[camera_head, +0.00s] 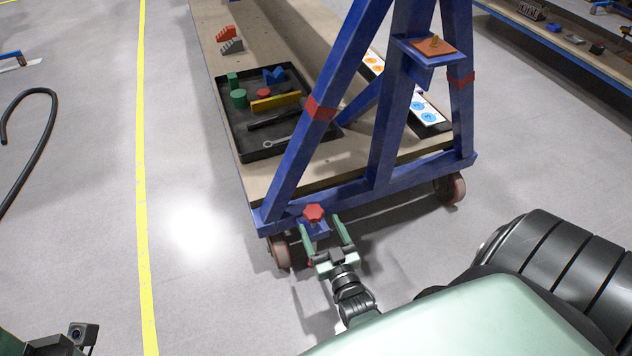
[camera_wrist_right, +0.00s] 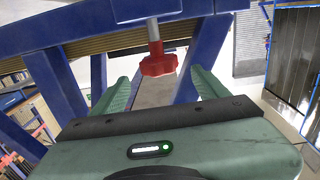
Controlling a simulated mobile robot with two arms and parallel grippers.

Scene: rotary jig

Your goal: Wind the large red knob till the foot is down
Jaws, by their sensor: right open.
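The large red knob (camera_head: 314,212) sits on a blue bracket at the lower left corner of the blue frame (camera_head: 345,195). In the right wrist view the red knob (camera_wrist_right: 158,64) is on a grey shaft, beyond and between the fingers. My right gripper (camera_head: 325,225) is open, with one green finger on each side of the knob; I cannot tell whether they touch it. It also shows in the right wrist view (camera_wrist_right: 160,88). The foot under the knob is mostly hidden by my gripper.
Caster wheels (camera_head: 281,252) and (camera_head: 450,188) stand under the frame. A wooden table (camera_head: 215,50) carries a black tray (camera_head: 222,110) of parts and tools. A black hose (camera_head: 45,135) lies left of the yellow floor line (camera_head: 141,170). Floor beside the frame is clear.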

